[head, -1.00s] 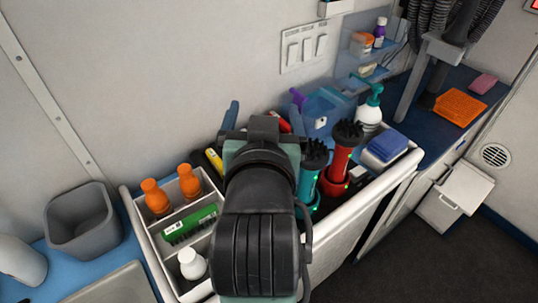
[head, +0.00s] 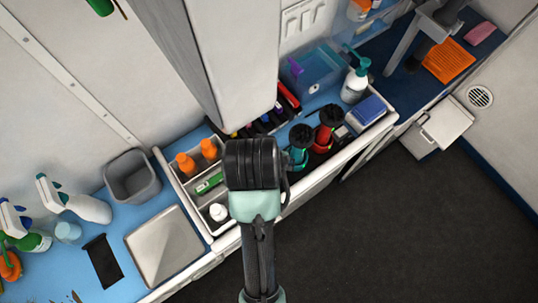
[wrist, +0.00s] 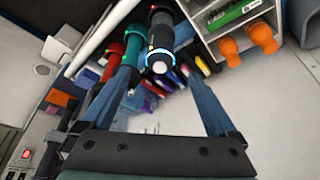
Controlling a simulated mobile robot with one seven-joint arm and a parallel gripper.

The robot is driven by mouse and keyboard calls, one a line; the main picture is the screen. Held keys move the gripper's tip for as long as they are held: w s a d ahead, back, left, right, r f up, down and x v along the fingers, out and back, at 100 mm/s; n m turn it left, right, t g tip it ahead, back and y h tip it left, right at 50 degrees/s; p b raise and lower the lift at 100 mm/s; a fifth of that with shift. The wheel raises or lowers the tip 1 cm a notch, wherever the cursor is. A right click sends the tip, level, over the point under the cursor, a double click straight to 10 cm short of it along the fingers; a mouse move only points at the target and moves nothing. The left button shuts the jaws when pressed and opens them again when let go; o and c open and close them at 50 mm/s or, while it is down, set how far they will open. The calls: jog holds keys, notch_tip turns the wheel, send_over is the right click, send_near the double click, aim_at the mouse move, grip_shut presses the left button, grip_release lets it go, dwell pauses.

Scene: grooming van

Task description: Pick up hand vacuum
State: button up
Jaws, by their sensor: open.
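Several upright cylindrical handheld tools stand in the tray. In the wrist view a black one with a glowing blue ring (wrist: 160,50) lies between my fingers, and a teal one (wrist: 134,47) and a red one (wrist: 113,62) stand to its left. The teal (head: 300,145) and red (head: 326,127) ones also show in the head view; the black one is hidden there behind my arm. I cannot tell surely which is the hand vacuum; the black one is nearest my gripper. My gripper (wrist: 160,68) is open, its blue fingers apart on either side of the black tool. Contact is unclear.
The white divided tray (head: 205,228) holds orange bottles (head: 186,164), a green box (head: 209,184) and a white bottle (head: 219,212). A pump bottle (head: 354,86) and blue box (head: 369,107) crowd the right. A grey bin (head: 132,178) stands left. A pale block (head: 235,60) hangs above.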

jog(key=x, duration=0.6)
jog(key=shift+w+f, duration=0.1)
jog(key=shift+f, duration=0.2)
jog(key=shift+p+x, duration=0.9)
jog(key=shift+x, duration=2)
jog(key=shift+w, duration=0.2)
jog(key=shift+r, duration=0.15)
jog(key=c, duration=1.5)
